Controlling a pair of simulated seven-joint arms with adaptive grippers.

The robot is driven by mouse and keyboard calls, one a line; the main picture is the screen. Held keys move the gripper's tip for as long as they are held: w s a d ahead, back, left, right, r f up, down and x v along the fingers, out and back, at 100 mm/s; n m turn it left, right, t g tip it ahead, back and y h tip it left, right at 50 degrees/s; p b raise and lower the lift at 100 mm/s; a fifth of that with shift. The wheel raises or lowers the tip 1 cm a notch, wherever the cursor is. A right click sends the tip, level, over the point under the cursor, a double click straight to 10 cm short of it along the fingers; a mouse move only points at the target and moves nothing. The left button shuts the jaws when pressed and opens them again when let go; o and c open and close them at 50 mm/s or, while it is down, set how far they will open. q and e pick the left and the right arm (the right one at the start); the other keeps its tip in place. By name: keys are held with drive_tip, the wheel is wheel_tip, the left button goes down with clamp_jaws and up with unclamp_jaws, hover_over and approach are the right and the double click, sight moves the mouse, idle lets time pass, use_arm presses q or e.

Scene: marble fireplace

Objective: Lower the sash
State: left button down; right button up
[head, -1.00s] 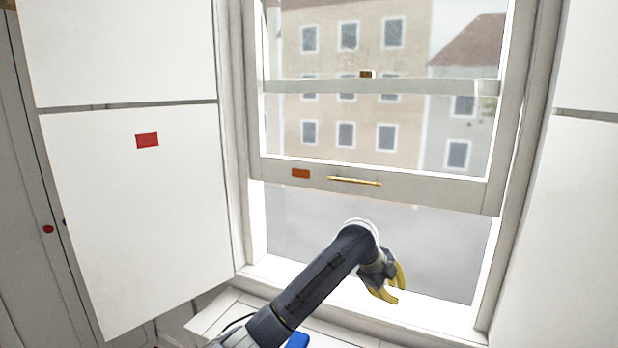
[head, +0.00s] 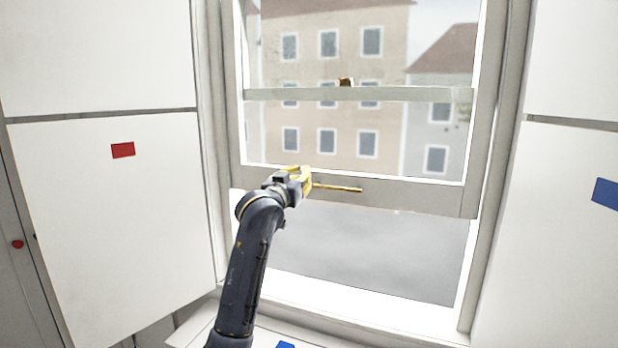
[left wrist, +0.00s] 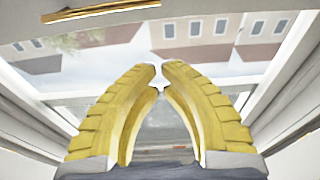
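The lower sash (head: 410,193) of the window is partly raised, with an open gap between its bottom rail and the sill. A thin gold bar handle (head: 340,188) is on that rail; it also shows at the top left of the left wrist view (left wrist: 100,11). My left gripper (head: 308,178) is at the rail, by the handle's left end in the head view. Its yellow fingers (left wrist: 160,75) are slightly apart at the tips, with nothing between them. Whether it touches the rail cannot be told. My right gripper is not in view.
A brass catch (head: 346,82) sits on the meeting rail above. White panels flank the window, the left with a red patch (head: 123,150) and the right with a blue patch (head: 606,193). The white sill (head: 370,300) below is clear.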

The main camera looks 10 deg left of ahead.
use_arm(q)
approach(318, 157)
drive_tip(key=x, duration=0.4)
drive_tip(key=shift+w, duration=0.2)
drive_tip(key=shift+s+a+f, duration=0.1)
drive_tip(key=shift+s+f, duration=0.05)
drive_tip(key=shift+f, duration=0.85)
drive_tip(key=shift+s+f, duration=0.15)
drive_tip(key=shift+f, duration=0.85)
